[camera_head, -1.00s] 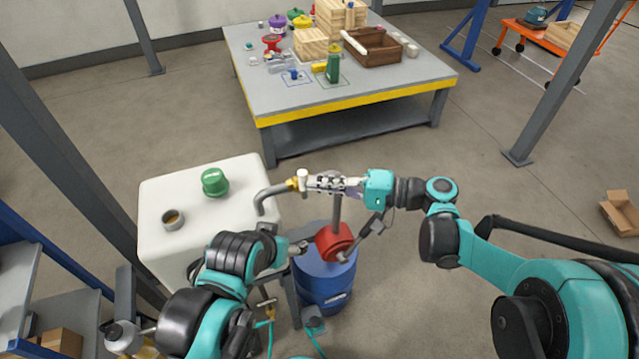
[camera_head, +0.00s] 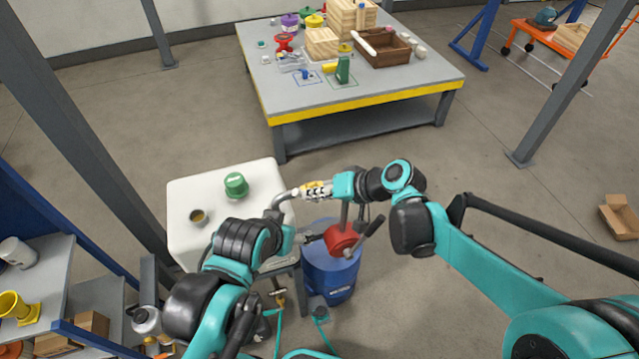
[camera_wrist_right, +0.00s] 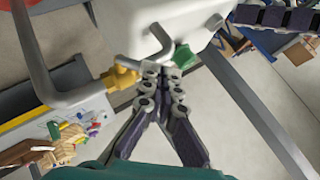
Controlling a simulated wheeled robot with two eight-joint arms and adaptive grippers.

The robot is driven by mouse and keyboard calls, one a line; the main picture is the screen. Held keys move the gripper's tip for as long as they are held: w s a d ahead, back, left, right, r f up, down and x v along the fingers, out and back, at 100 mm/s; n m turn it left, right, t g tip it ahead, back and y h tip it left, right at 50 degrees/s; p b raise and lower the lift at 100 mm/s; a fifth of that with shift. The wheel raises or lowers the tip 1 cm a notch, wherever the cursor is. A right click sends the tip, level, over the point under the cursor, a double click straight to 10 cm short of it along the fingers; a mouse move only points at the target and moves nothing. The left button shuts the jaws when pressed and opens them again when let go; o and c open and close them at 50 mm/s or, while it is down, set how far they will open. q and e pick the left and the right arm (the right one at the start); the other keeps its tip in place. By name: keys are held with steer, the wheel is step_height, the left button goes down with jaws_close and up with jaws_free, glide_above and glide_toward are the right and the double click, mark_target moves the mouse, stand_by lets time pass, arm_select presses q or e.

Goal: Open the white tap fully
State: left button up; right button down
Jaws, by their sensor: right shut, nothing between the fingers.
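The white tap (camera_wrist_right: 160,42) shows in the right wrist view as a pale bar handle beside a brass valve body (camera_wrist_right: 121,77) on a grey pipe. My right gripper (camera_wrist_right: 163,72) is shut and empty, its fingertips just below the handle; whether they touch it I cannot tell.
A white tank (camera_head: 210,190) with a green cap (camera_head: 236,185) stands left of the pipe. A blue drum (camera_head: 331,275) is below. A cluttered grey table (camera_head: 300,108) stands behind, and a shelf (camera_head: 95,335) is at lower left.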

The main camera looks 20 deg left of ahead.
steer(key=h, duration=0.1)
steer(key=s+a+f+n+t+h+p, duration=0.1)
steer(key=h, duration=0.1)
steer(key=a+t+h, duration=0.1)
steer(key=shift+s+a+f+n, duration=0.15)
steer(key=shift+s+f+n, duration=0.05)
steer(key=shift+f+n, duration=0.2)
steer(key=shift+r+p, duration=0.1)
steer(key=shift+p, duration=0.2)
steer(key=shift+r, duration=0.1)
steer(key=shift+r+p, duration=0.65)
steer(key=shift+r, duration=0.05)
